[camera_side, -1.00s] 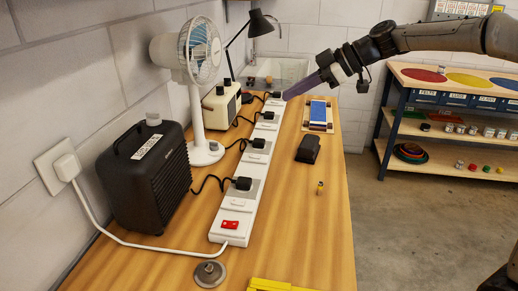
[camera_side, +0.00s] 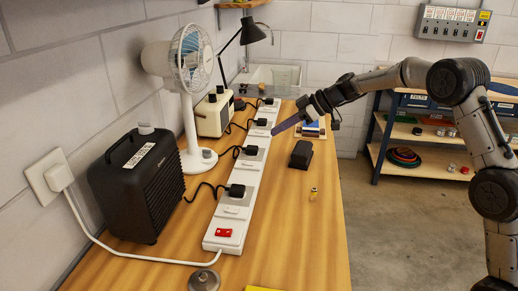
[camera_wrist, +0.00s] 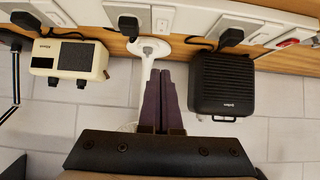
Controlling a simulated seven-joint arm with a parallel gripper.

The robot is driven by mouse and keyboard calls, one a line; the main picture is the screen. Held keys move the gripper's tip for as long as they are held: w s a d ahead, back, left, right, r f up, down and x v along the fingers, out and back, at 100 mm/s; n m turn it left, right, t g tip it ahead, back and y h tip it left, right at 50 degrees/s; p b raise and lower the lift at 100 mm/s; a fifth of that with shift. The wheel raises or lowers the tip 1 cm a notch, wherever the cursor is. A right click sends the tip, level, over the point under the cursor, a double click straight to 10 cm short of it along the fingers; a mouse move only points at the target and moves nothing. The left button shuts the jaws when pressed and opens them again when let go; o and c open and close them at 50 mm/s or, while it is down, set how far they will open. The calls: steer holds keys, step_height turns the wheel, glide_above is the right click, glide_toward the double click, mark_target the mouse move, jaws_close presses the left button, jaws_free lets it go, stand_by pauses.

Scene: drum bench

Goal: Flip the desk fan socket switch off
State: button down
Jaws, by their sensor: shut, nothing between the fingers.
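The white desk fan (camera_side: 188,60) stands on the bench left of a long white socket strip (camera_side: 208,243). Its round base shows beside the strip. The fan's plug (camera_side: 250,150) appears to be the second black plug from the near end, with a pale rocker (camera_side: 246,167) just nearer. In the wrist view, that plug (camera_wrist: 128,25) and its rocker (camera_wrist: 162,25) show ahead of my fingers. My gripper (camera_side: 273,132) is shut and empty, above the strip's right side. It also shows in the wrist view (camera_wrist: 165,72), purple fingers together. I cannot tell the rocker's position.
A black heater (camera_side: 137,185) and a cream appliance (camera_side: 214,115) flank the fan. Black cords cross to the strip. A lit red switch (camera_side: 223,232) marks the strip's near end. A black block (camera_side: 301,154) lies to the right. The right-front bench is mostly clear.

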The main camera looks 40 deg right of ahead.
glide_above(247, 162)
steer(key=s+d, duration=0.1)
steer(key=s, duration=0.1)
steer(key=f, duration=0.6)
steer(key=shift+w+f, duration=0.2)
steer(key=shift+w, duration=0.05)
step_height(247, 162, down, 2)
steer(key=shift+f, duration=0.8)
steer(key=shift+w+a+f, duration=0.1)
steer(key=shift+w+f, duration=0.05)
steer(key=shift+f, duration=0.1)
steer(key=shift+w+a, duration=0.1)
steer(key=shift+w+a+r, duration=0.3)
steer(key=shift+w+a, duration=0.1)
steer(key=shift+w, duration=0.05)
steer(key=shift+r, duration=0.1)
